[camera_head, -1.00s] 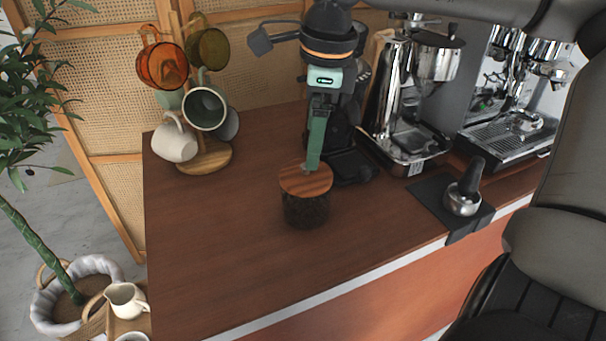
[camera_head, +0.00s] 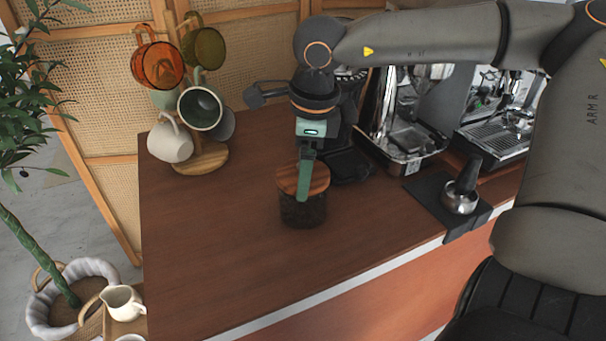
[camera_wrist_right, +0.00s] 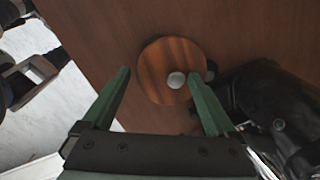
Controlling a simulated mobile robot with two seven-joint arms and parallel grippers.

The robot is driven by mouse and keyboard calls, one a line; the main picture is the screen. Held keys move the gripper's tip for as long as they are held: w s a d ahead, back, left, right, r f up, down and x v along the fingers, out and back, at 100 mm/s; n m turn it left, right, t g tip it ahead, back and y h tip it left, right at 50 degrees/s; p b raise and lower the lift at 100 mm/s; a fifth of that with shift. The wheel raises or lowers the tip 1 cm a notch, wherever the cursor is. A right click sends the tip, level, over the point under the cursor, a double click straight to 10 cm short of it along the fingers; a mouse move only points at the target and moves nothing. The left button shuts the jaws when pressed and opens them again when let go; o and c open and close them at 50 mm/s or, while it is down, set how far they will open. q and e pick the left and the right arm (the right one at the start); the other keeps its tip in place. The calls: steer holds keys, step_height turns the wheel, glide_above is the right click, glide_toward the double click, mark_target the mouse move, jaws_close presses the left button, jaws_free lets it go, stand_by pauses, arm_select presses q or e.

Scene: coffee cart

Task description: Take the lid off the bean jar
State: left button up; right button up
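The bean jar (camera_head: 302,212) stands upright on the brown cart top, its dark glass body below a round wooden lid (camera_head: 318,180). The lid is on the jar. In the right wrist view the lid (camera_wrist_right: 160,75) shows from above with a pale round knob (camera_wrist_right: 177,80) right of its middle. My right gripper (camera_head: 304,198) is over the jar in the head view, its green finger overlapping the lid. In the wrist view my right gripper (camera_wrist_right: 163,85) is open, with one finger on either side of the knob. Whether the fingers touch the lid cannot be told. My left gripper is not in view.
A mug tree (camera_head: 205,157) with several mugs stands left of the jar. Espresso machines (camera_head: 405,140) stand behind right, with a tamper (camera_head: 461,198) on a black mat (camera_head: 428,196). The cart top (camera_head: 215,240) in front and left of the jar is clear.

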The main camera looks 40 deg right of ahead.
steer(key=c, duration=1.1)
steer(key=shift+o, duration=0.2)
steer(key=shift+r, duration=0.1)
